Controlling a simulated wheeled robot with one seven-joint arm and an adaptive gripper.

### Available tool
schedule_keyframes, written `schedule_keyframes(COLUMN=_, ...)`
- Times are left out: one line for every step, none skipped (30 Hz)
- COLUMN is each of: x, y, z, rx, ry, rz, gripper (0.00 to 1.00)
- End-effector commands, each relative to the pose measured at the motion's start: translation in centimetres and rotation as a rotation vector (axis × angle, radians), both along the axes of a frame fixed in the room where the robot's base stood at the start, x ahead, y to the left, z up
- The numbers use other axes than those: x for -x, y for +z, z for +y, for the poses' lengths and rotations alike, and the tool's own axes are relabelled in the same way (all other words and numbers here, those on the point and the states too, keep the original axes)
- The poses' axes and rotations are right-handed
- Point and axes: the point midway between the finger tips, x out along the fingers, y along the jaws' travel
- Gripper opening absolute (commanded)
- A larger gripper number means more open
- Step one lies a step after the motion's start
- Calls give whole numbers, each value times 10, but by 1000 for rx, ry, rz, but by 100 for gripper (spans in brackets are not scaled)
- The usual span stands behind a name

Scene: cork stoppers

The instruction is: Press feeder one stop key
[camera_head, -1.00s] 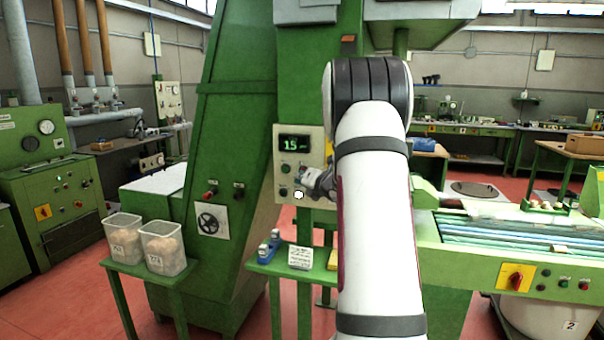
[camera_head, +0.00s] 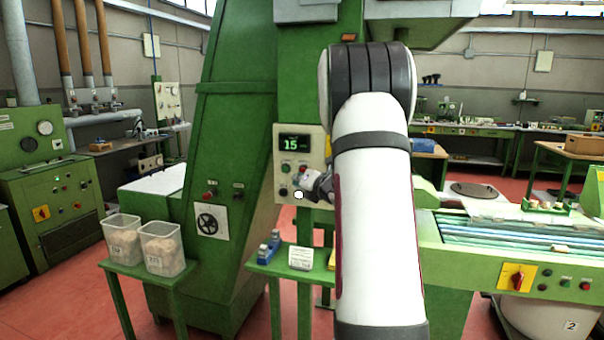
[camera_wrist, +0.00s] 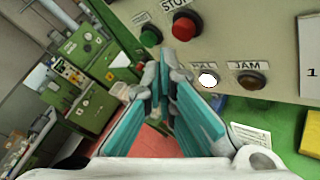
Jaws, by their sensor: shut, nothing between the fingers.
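The feeder control panel (camera_head: 317,145), cream with a lit display reading 15, is on the green machine in the head view. In the wrist view its red key (camera_wrist: 184,27) sits below the word STOP, beside a green key (camera_wrist: 150,37). The red key also shows in the head view (camera_head: 303,168), just above my gripper (camera_head: 306,181). In the wrist view my gripper (camera_wrist: 160,68) is shut and empty, its teal-padded fingers pointing toward the panel just below the red key. I cannot tell the remaining gap; no contact is visible.
A white lamp (camera_wrist: 208,79) and an amber JAM lamp (camera_wrist: 251,79) sit on the same panel. Below it, a green shelf (camera_head: 262,268) holds small items. A conveyor (camera_head: 520,240) stands at right, and tubs (camera_head: 163,250) of corks stand at left.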

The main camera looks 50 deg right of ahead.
Motion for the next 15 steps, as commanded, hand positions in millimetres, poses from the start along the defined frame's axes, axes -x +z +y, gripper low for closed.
schedule_keyframes(x=1, y=0, z=5, rx=1, ry=1, rz=0, gripper=0)
schedule_keyframes(x=2, y=0, z=8, rx=0, ry=1, rz=-1, gripper=0)
schedule_keyframes(x=3, y=0, z=11, rx=0, ry=1, rz=-1, gripper=0)
schedule_keyframes(x=4, y=-1, z=14, rx=0, ry=2, rz=-1, gripper=0)
schedule_keyframes(x=5, y=-1, z=16, rx=-1, ry=1, rz=-2, gripper=0)
schedule_keyframes(x=7, y=0, z=20, rx=0, ry=2, rz=-3, gripper=0)
schedule_keyframes(x=7, y=0, z=22, rx=0, ry=2, rz=-3, gripper=0)
schedule_keyframes(x=8, y=0, z=25, rx=-1, ry=1, rz=-2, gripper=0)
schedule_keyframes(x=10, y=0, z=28, rx=1, ry=1, rz=-2, gripper=0)
schedule_keyframes(x=11, y=0, z=30, rx=1, ry=1, rz=-2, gripper=0)
schedule_keyframes(x=12, y=0, z=32, rx=1, ry=1, rz=-2, gripper=0)
schedule_keyframes(x=13, y=0, z=35, rx=1, ry=0, rz=-1, gripper=0)
schedule_keyframes(x=14, y=0, z=36, rx=1, ry=0, rz=-1, gripper=0)
schedule_keyframes(x=15, y=0, z=38, rx=1, ry=0, rz=-1, gripper=0)
schedule_keyframes(x=15, y=0, z=39, rx=1, ry=0, rz=-1, gripper=0)
